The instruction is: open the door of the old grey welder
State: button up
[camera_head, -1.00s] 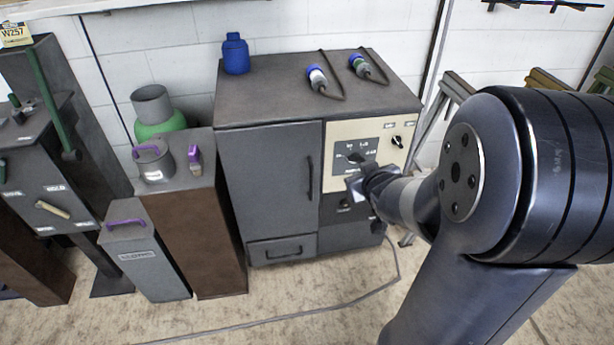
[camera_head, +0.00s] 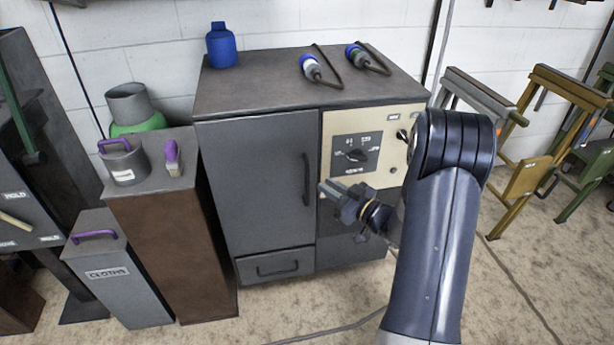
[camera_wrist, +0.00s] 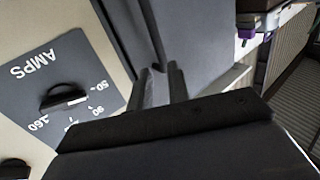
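The old grey welder (camera_head: 290,95) is a grey cabinet against the wall. Its door (camera_head: 255,185) looks shut, with a dark upright bar handle (camera_head: 307,178) near its right edge. The handle also shows in the wrist view (camera_wrist: 153,35), running down toward my fingertips. My gripper (camera_head: 324,190) is just right of the handle, in front of the panel. In the wrist view its two fingers (camera_wrist: 161,80) stand apart with a gap between them, at the handle's near end. I cannot tell whether they touch the handle or how far it lies between them.
A cream panel (camera_head: 378,120) with an amps dial (camera_head: 357,155) is right of the door. A drawer (camera_head: 277,266) is below it. A brown pedestal (camera_head: 172,240) holding a grey pot stands close at the left. A blue bottle (camera_head: 221,48) stands on top. Open floor is in front.

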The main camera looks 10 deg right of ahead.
jog(key=b+x, duration=0.1)
jog(key=x, duration=0.7)
jog(key=shift+w, duration=0.2)
jog(key=shift+a, duration=0.15)
jog(key=shift+c, duration=0.6)
grip_shut()
